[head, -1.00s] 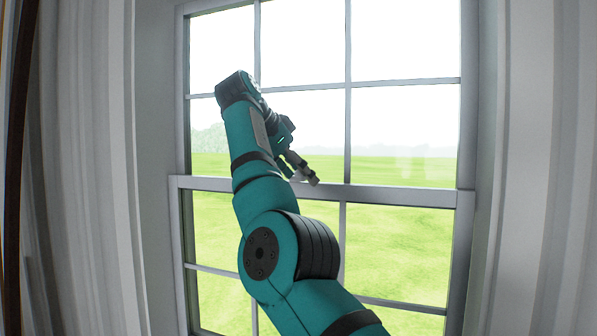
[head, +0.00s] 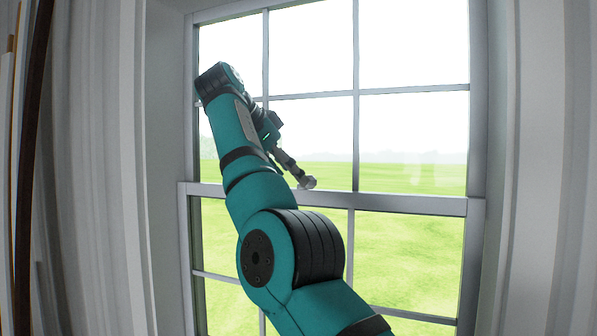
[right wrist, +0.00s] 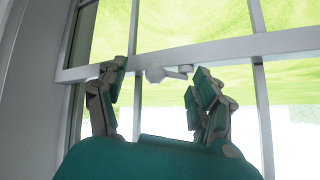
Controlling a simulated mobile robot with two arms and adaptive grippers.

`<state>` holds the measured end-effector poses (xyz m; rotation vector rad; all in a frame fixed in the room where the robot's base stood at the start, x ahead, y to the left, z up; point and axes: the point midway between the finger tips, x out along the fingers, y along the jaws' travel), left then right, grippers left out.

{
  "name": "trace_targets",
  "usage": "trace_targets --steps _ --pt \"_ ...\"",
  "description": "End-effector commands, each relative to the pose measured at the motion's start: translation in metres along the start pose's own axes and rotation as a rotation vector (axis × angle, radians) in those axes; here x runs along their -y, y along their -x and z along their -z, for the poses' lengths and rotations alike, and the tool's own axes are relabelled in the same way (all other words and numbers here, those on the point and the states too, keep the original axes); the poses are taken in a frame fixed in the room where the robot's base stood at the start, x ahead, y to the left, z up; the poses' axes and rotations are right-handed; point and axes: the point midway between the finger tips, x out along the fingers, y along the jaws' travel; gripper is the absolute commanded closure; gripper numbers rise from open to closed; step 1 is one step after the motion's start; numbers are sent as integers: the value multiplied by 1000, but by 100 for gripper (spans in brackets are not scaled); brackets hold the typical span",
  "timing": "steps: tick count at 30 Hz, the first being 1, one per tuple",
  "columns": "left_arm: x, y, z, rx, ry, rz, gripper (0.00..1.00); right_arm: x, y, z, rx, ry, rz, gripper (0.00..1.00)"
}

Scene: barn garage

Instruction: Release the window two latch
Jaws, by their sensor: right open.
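The window (head: 405,205) has an upper and a lower sash that meet at a white horizontal rail. In the right wrist view a small pale latch (right wrist: 165,73), with a knob and a short arm, sits on this rail (right wrist: 225,52). My right gripper (right wrist: 160,80) is open, with one finger on each side of the latch. I see no finger clearly touching it. In the head view my right gripper (head: 300,177) is at the rail, mostly behind my teal arm, and the latch cannot be told apart from the fingertips. My left gripper is out of view.
Thin bars divide the panes, with grass and sky outside. The rail right of my gripper is clear in the head view.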

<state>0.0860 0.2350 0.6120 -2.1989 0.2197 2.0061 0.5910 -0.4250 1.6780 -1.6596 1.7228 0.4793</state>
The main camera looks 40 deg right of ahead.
Motion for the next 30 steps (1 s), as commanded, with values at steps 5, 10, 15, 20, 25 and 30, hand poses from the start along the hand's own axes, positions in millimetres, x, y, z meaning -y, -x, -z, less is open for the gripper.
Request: trace_targets --steps 5,10,15,20,25,30 --pt "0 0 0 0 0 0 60 -6 27 -25 4 3 6 32" --pt "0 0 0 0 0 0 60 -12 47 -44 4 4 3 32" --pt "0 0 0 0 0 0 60 -15 60 -55 2 1 1 32" --pt "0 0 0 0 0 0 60 -16 63 -58 1 0 -1 32" --pt "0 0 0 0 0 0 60 -16 63 -58 0 0 -1 32" --pt "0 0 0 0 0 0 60 -16 61 -60 2 3 -3 48"
